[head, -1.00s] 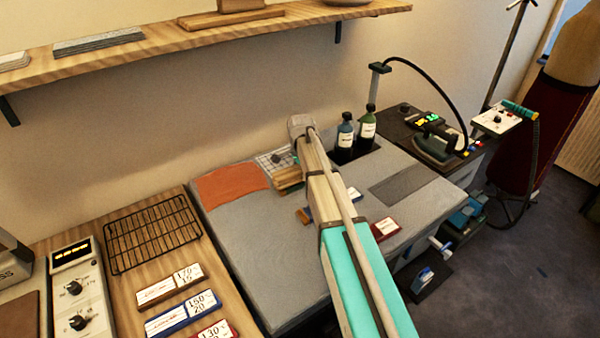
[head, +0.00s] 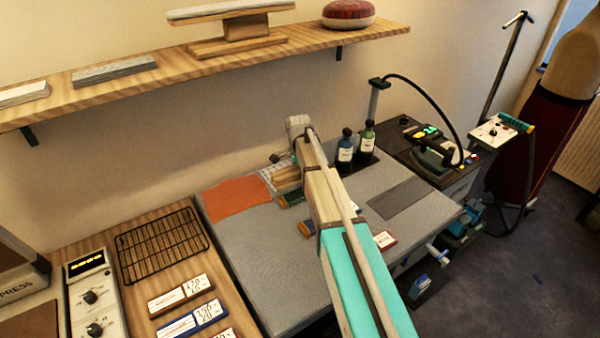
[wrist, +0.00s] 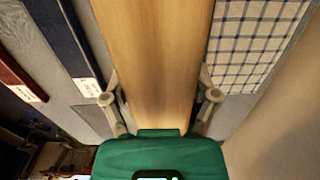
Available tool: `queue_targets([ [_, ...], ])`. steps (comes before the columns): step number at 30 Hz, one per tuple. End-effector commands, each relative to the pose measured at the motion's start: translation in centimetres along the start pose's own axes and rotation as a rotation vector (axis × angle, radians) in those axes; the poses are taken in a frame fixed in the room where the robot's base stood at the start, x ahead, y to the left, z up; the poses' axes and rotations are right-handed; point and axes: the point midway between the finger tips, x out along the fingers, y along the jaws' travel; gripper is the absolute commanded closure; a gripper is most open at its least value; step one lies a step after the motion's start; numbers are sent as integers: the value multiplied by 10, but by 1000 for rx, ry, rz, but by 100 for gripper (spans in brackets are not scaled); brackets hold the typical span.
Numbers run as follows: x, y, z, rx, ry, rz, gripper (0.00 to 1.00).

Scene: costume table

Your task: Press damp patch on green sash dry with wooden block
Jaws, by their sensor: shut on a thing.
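My gripper (wrist: 160,80) is shut on the wooden block (wrist: 155,40), with one finger on each side. The pale block fills the middle of the wrist view. In the head view the block (head: 286,179) shows just left of my arm, over the grey table pad near the back; my fingers are hidden there. A small dark green strip (head: 290,199) shows just below the block in the head view. It may be the green sash; I cannot tell whether the block touches it. No damp patch can be made out.
An orange cloth (head: 237,197) lies left of the block, beside a checked cloth (head: 268,175). Two bottles (head: 345,148) stand behind right. A red labelled piece (head: 385,240) lies right of my arm. A wire rack (head: 160,245) is at left; a shelf (head: 210,72) runs above.

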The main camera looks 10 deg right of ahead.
Motion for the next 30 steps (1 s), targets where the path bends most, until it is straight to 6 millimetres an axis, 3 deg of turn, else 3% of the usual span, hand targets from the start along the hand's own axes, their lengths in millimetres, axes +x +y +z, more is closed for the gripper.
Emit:
queue_targets([
  [30, 11, 0, -1, 2, 0, 0, 84],
])
